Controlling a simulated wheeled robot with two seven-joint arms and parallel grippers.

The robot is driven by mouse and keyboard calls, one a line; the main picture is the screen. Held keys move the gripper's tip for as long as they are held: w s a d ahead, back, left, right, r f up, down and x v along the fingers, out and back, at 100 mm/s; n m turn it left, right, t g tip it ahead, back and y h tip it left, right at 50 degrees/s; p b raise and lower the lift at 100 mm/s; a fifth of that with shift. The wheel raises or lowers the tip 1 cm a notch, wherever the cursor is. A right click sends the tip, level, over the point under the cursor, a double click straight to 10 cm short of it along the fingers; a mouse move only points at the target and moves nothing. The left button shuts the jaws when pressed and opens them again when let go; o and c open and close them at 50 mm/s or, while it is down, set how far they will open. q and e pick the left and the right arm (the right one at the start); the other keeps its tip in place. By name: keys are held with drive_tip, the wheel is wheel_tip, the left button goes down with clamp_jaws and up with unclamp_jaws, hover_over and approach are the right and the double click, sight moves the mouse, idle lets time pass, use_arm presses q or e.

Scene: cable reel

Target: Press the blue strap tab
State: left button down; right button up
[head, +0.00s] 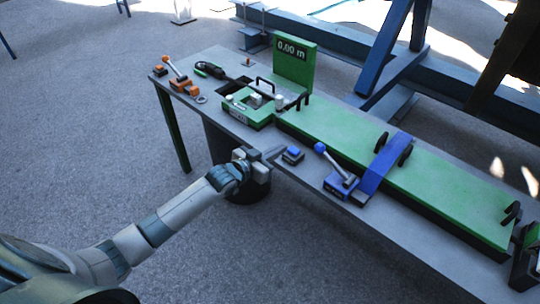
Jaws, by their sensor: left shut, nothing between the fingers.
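A blue strap (383,168) lies across the long green board on the bench. At its near end stands a blue clamp (338,183) with a grey lever tipped by a blue knob. A small blue-topped block (292,154) sits left of the clamp by the bench's front edge; it appears to be the blue tab. My right gripper is not in view.
The grey bench (400,232) carries the long green board (450,184), a green measuring unit (250,110), an upright green display (294,64) reading 0.00 m, and an orange clamp (183,84) at the far left. A dark bin (222,145) stands below. Blue steel beams lie behind.

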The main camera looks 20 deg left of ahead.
use_arm(q)
drive_tip(key=shift+b+v, duration=0.35)
drive_tip(key=shift+v, duration=1.7)
drive_tip(key=shift+r, duration=0.1)
drive_tip(key=s+a+f+n+g+y, duration=0.1)
drive_tip(key=s+a+f, duration=0.15)
drive_tip(key=f, duration=0.65)
drive_tip(key=s+a+f+g+y, duration=0.15)
drive_tip(key=s+f, duration=0.25)
drive_tip(key=f, duration=0.6)
drive_tip(key=s+a+f+n+g+y, duration=0.1)
drive_tip(key=s+a+f+g, duration=0.15)
drive_tip(key=f, duration=0.65)
drive_tip(key=s+f+g+y, duration=0.1)
drive_tip(key=s+f, duration=1)
drive_tip(key=f, duration=0.1)
drive_tip(key=s+d+f+g, duration=0.2)
drive_tip(key=s+f, duration=0.4)
drive_tip(key=s, duration=0.7)
drive_tip(key=s+d+f+g, duration=0.3)
drive_tip(key=s+f, duration=0.3)
drive_tip(key=s, duration=0.8)
drive_tip(key=s+d+f+g, duration=0.2)
drive_tip(key=s+f, duration=0.4)
drive_tip(key=s, duration=0.7)
drive_tip(key=shift+s+d+f+y, duration=0.2)
drive_tip(key=shift+s+f+y, duration=0.1)
drive_tip(key=shift+s+y, duration=0.05)
